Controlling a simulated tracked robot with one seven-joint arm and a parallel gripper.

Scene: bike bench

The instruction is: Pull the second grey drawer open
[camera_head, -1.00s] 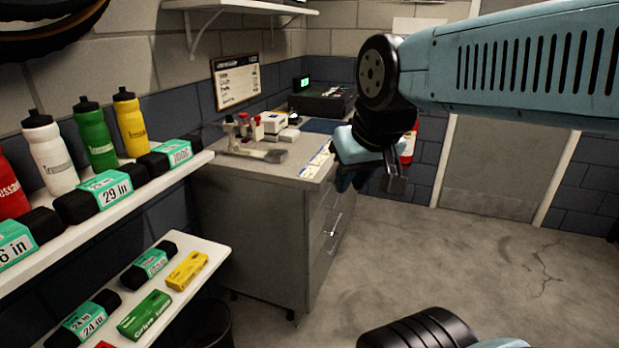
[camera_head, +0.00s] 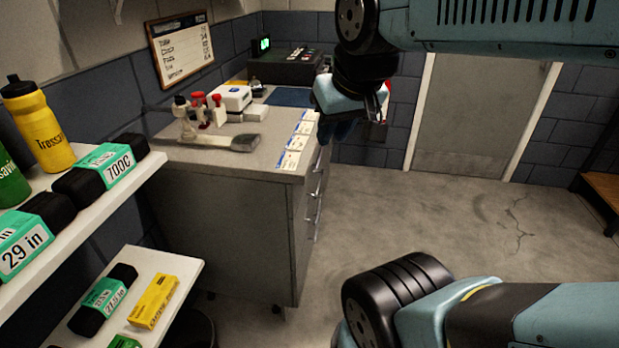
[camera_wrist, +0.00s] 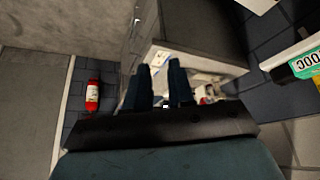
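The grey drawer cabinet (camera_head: 225,230) stands at the middle left in the head view. Its drawer fronts face right and are seen at a steep angle, with thin metal handles stacked one above another. The second drawer (camera_head: 316,196) looks shut, flush with the others. My gripper (camera_head: 343,130) hangs at the cabinet's far right corner in the picture, pointing down, apart from the second drawer's handle. In the wrist view my gripper (camera_wrist: 160,80) shows two dark fingers with a gap between them and nothing held. The drawer fronts (camera_wrist: 143,28) lie beyond the fingertips there.
A stocked shelf (camera_head: 110,215) stands at near left. Open concrete floor (camera_head: 420,225) lies right of the cabinet.

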